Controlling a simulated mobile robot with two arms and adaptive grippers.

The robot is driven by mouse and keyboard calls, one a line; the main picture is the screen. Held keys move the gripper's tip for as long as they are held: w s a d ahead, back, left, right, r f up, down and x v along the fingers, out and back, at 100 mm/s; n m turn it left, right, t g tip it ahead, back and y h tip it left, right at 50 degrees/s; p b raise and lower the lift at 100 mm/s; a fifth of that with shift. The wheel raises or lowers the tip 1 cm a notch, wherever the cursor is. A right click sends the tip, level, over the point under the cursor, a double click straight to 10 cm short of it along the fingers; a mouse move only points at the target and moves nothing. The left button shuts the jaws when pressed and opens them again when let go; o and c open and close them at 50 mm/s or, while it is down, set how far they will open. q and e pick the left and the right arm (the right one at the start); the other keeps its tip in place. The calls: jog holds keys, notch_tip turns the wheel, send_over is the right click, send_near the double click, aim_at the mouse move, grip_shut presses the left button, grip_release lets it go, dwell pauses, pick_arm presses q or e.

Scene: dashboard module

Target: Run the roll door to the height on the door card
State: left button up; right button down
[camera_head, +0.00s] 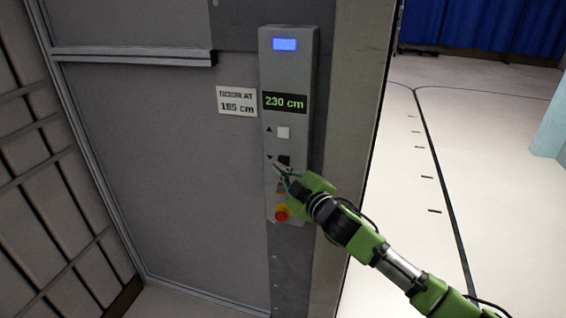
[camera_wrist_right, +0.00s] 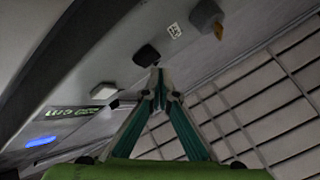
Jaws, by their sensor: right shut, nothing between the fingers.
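A grey control box (camera_head: 291,60) is fixed to the wall panel. Its display (camera_head: 285,102) reads 230 cm. The door card (camera_head: 237,101) to its left reads "185 cm". A white button (camera_head: 283,132) sits beside an up arrow, and a black button (camera_head: 284,160) below it beside a down arrow. My right gripper (camera_head: 277,166) is shut and empty, its fingertips at the black button. In the right wrist view the black button (camera_wrist_right: 147,56) is just beyond the fingertips (camera_wrist_right: 158,76); I cannot tell whether they touch it. My left gripper is not in view.
A horizontal rail (camera_head: 135,57) crosses the grey panel at left. Open floor (camera_head: 425,190) and a blue curtain lie at right.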

jog(key=shift+w, duration=0.15)
dwell(0.5)
jog(key=shift+w+d, duration=0.1)
jog(key=shift+w, duration=0.15)
jog(key=shift+w+d, duration=0.2)
jog(key=shift+w, duration=0.25)
dwell(2.4)
jog(key=shift+s, duration=0.15)
dwell(2.2)
jog(key=shift+s+a+p, duration=0.3)
jog(key=shift+s+p, duration=0.15)
jog(key=shift+s, duration=0.25)
jog(key=shift+s+a+p, duration=0.25)
jog(key=shift+s, duration=0.55)
jog(key=shift+s+a+p, duration=0.25)
jog(key=shift+s, duration=0.5)
jog(key=shift+s+a+p, duration=0.25)
jog(key=shift+s, duration=0.55)
